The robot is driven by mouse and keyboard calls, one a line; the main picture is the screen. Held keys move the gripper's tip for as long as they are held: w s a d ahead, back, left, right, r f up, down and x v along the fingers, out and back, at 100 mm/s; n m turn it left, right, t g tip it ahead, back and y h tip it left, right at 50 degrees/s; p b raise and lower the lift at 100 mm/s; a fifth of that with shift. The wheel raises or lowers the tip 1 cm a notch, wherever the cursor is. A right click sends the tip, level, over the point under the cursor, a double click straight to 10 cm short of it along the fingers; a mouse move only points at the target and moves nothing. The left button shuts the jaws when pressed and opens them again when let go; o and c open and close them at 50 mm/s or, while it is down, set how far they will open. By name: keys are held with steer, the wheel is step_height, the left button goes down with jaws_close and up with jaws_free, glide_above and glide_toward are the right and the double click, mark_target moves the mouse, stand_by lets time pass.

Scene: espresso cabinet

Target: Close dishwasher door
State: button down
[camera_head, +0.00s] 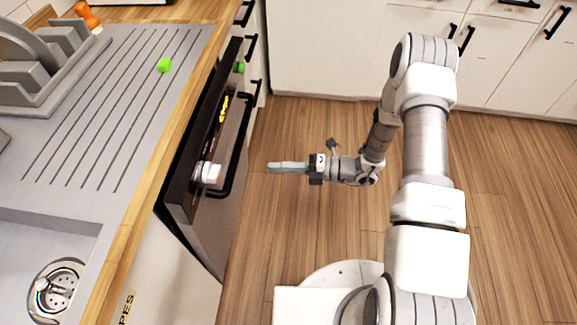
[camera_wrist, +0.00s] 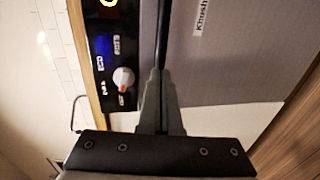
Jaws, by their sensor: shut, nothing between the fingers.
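The dishwasher door (camera_head: 215,225) is a grey front under the counter's edge, with a black control panel and a long black bar handle (camera_head: 232,165). It stands upright or nearly so; I cannot tell whether it is fully flush. My gripper (camera_head: 271,167) is shut and empty, pointing left at the door, with a gap between its tips and the handle in the head view. In the wrist view, my shut fingers (camera_wrist: 160,75) line up with the handle (camera_wrist: 163,35). The grey door (camera_wrist: 235,70) fills the right side, and a white knob (camera_wrist: 123,79) is on the left.
White cabinets (camera_head: 330,50) with black handles stand behind. The wooden floor (camera_head: 310,225) around my gripper is clear.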

glide_toward(215, 159)
step_height(215, 159, down, 3)
steer(key=shift+a+b, duration=0.45)
steer(key=shift+a, duration=0.05)
steer(key=a, duration=0.2)
steer(key=a+r, duration=0.1)
steer(key=a, duration=0.3)
steer(key=shift+w+a+r, duration=0.25)
steer(key=shift+w+r, duration=0.05)
steer(key=shift+r, duration=0.1)
steer(key=shift+a+r, duration=0.2)
steer(key=shift+a, duration=0.05)
steer(key=shift+d+p, duration=0.1)
steer(key=shift+p, duration=0.2)
steer(key=shift+d, duration=0.3)
steer(key=s+d+r+p, duration=0.1)
steer(key=d+p, duration=0.1)
steer(key=d, duration=1.2)
steer(key=shift+d+r, duration=0.25)
steer(key=shift+r, duration=0.15)
